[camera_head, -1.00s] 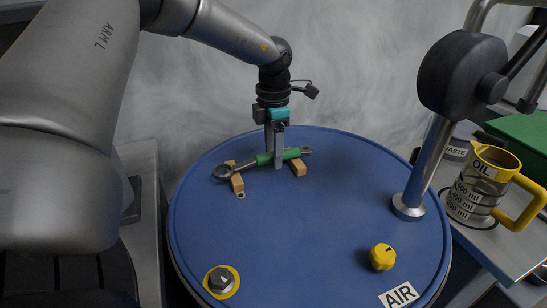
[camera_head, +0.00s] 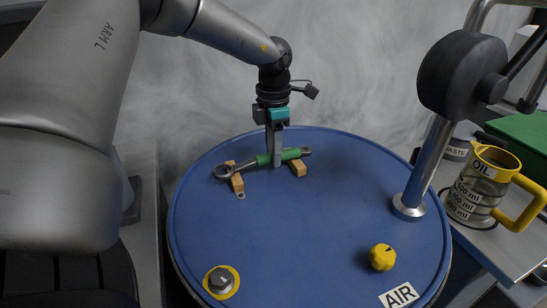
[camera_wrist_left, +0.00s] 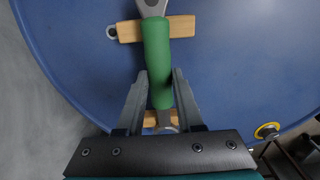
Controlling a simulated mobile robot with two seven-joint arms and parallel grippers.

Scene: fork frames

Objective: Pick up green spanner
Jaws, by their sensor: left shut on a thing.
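The green spanner (camera_head: 263,160) lies across two small wooden blocks on the blue drum lid (camera_head: 310,230). It has a green grip and grey metal ends, with a ring end at the left. My left gripper (camera_head: 276,160) points down from above and is shut on the green grip, between the two blocks. In the left wrist view, the green grip (camera_wrist_left: 158,60) runs between the two fingers (camera_wrist_left: 159,95). The spanner still appears to be at the level of the blocks. My right gripper is not in view.
The wooden blocks (camera_head: 237,184) (camera_head: 298,168) sit under the spanner. A metal pole (camera_head: 425,170) rises from the lid at the right. A yellow knob (camera_head: 382,257) and a yellow-ringed bolt (camera_head: 221,280) stand at the front. An oil jug (camera_head: 480,185) stands off the lid at right.

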